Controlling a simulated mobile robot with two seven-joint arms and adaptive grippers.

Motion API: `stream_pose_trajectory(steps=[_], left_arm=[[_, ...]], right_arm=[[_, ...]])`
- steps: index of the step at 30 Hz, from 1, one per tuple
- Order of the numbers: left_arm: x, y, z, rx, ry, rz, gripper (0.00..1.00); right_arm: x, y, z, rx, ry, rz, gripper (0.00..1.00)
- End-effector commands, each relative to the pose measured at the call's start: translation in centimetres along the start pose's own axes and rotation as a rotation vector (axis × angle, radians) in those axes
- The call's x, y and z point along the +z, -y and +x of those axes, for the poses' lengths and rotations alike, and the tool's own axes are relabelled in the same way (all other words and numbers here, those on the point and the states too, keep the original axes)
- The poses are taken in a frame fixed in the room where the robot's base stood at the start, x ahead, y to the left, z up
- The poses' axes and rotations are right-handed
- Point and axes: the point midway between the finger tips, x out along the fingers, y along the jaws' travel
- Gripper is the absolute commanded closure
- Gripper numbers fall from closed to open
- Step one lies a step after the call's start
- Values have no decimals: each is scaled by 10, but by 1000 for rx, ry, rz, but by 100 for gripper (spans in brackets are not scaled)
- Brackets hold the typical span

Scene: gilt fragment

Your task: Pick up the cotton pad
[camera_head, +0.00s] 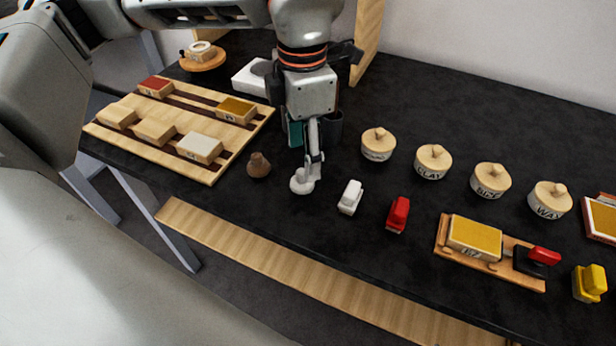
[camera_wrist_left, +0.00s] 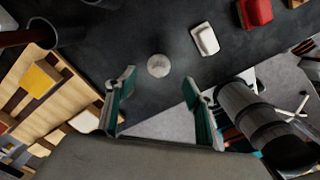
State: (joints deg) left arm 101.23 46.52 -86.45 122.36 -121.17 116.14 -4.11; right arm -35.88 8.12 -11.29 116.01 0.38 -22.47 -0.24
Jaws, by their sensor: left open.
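The cotton pad appears to be the small round white thing (camera_head: 301,183) on the black table, just below my left fingertips in the head view. In the left wrist view it is a pale disc (camera_wrist_left: 159,65), ahead of and between the fingers. My left gripper (camera_head: 308,152) points down over it, and a finger partly overlaps it in the head view. In the left wrist view the teal-padded fingers of the left gripper (camera_wrist_left: 161,105) are spread wide with nothing between them.
A brown bulb-shaped piece (camera_head: 259,165) stands left of the pad. A white block (camera_head: 350,197) and a red block (camera_head: 398,215) lie to its right. A wooden rack (camera_head: 211,178) with blocks is at left. Several lidded wooden jars (camera_head: 378,145) line the right.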

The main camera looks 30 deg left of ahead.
Motion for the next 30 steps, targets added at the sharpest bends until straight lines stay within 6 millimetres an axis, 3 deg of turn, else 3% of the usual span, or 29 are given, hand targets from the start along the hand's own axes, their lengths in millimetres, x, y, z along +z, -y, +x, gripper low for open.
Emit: stream_pose_trajectory(steps=[8,16,24,25,28,30], left_arm=[[-1,0,26,-4,-2,0,47],[-3,-2,63,-6,-2,3,47],[-2,-2,68,-4,1,2,47],[-2,-2,68,-4,1,2,50],[-2,-2,68,-4,1,2,76],[-2,-2,68,-4,1,2,81]], right_arm=[[7,3,-1,-3,11,-1,60],[12,4,1,-4,16,-4,60],[5,0,4,2,3,-8,60],[4,0,4,3,2,-8,60],[4,-1,4,3,2,-8,60],[4,-1,4,3,2,-8,60]])
